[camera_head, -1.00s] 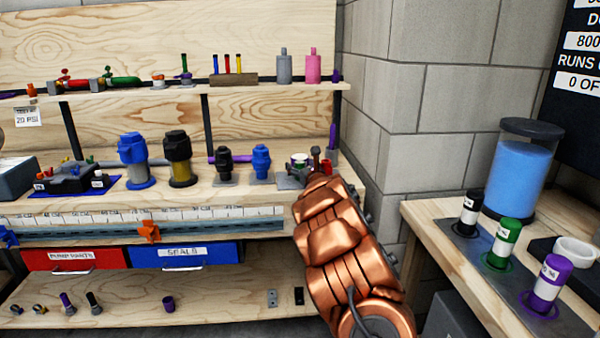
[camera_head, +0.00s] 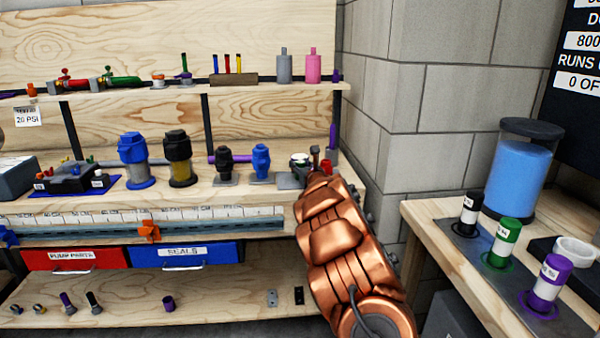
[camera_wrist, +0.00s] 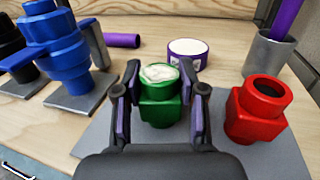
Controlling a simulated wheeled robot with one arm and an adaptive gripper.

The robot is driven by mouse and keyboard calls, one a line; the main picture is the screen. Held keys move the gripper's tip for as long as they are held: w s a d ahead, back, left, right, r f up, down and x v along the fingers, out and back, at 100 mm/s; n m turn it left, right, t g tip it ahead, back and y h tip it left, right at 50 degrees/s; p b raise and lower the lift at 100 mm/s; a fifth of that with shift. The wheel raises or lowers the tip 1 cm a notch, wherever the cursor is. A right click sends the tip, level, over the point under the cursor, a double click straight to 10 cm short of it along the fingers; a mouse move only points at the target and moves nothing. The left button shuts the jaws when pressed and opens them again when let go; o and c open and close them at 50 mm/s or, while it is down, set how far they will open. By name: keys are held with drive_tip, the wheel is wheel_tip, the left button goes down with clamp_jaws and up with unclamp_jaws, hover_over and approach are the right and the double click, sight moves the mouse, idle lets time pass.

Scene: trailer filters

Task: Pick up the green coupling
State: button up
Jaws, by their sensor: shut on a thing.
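The green coupling (camera_wrist: 158,112) is between the two fingers of my gripper (camera_wrist: 160,98) in the wrist view. The fingers' purple pads press against its sides. A pale, whitish material sits in its top opening. It is upright over a grey plate (camera_wrist: 95,140); I cannot tell whether it touches the plate.
A red coupling (camera_wrist: 258,108) stands close on the right. A grey cup (camera_wrist: 270,55) with a purple rod is behind it. A white-topped purple container (camera_wrist: 187,53) is behind the green coupling. Blue fittings (camera_wrist: 60,50) stand left. A shelf (camera_head: 270,92) runs above the bench.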

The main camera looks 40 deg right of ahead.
sight(298, 163)
drive_tip(key=shift+r, duration=0.1)
drive_tip(key=shift+r, duration=1.5)
drive_tip(key=shift+s+a+r, duration=0.1)
drive_tip(key=shift+a, duration=0.05)
drive_tip(key=shift+s+a+r, duration=0.15)
drive_tip(key=shift+a, duration=0.4)
drive_tip(key=s+a, duration=0.2)
drive_tip(key=a, duration=0.2)
drive_tip(key=s+a+r, duration=0.1)
drive_tip(key=s+a, duration=0.1)
drive_tip(key=a, duration=0.2)
drive_tip(key=s+a, duration=0.2)
drive_tip(key=a, duration=0.3)
drive_tip(key=shift+s+a+r+b, duration=0.1)
drive_tip(key=shift+r+b, duration=0.05)
drive_tip(key=shift+b, duration=0.2)
